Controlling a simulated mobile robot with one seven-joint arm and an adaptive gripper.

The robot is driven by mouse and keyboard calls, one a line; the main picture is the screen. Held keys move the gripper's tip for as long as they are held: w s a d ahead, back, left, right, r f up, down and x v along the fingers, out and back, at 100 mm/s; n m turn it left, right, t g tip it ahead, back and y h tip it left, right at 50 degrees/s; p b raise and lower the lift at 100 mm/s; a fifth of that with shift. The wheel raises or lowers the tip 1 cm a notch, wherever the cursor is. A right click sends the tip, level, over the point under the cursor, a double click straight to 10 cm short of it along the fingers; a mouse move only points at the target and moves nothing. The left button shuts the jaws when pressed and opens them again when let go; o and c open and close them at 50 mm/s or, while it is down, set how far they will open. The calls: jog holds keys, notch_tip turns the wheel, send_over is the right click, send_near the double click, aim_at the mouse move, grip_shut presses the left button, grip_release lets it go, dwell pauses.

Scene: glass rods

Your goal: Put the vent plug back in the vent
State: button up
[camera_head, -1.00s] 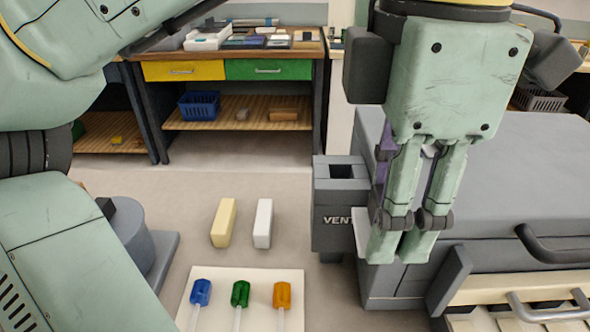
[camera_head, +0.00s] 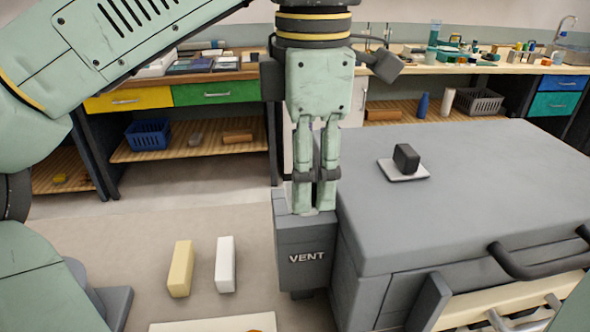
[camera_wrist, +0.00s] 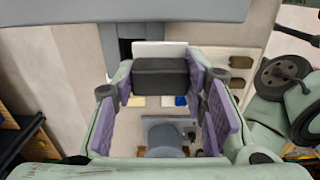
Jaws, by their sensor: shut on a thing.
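My gripper (camera_head: 314,208) points down over the grey box marked VENT (camera_head: 306,262), in front of the grey bench-like body. In the wrist view my gripper (camera_wrist: 160,92) is shut on a dark grey block with a white plate, the vent plug (camera_wrist: 160,72), between its purple pads. The plate's white edge (camera_wrist: 160,49) shows beyond the block. The dark vent opening (camera_wrist: 125,47) shows just left of the plug in the wrist view. In the head view my fingers hide most of the plug and the opening, so I cannot tell whether they touch.
A similar dark block on a white plate (camera_head: 406,158) stands on the grey top (camera_head: 480,190). A cream block (camera_head: 181,268) and a white block (camera_head: 226,264) lie left of the vent box. A bar handle (camera_head: 530,265) juts out at the right front.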

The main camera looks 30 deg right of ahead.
jog(key=shift+w+d+f+p, duration=0.4)
jog(key=shift+w+f, duration=0.35)
jog(key=shift+f, duration=0.2)
jog(key=shift+w+d+f+p, duration=0.25)
jog(key=shift+w+d+f, duration=0.1)
jog(key=shift+w+f, duration=0.5)
jog(key=shift+s+f, duration=0.1)
jog(key=shift+f, duration=0.05)
jog(key=shift+f, duration=0.1)
jog(key=o, duration=1.3)
jog(key=shift+c, duration=0.2)
notch_tip(320, 180, up, 8)
jog(key=shift+p, duration=0.35)
jog(key=shift+f, duration=0.15)
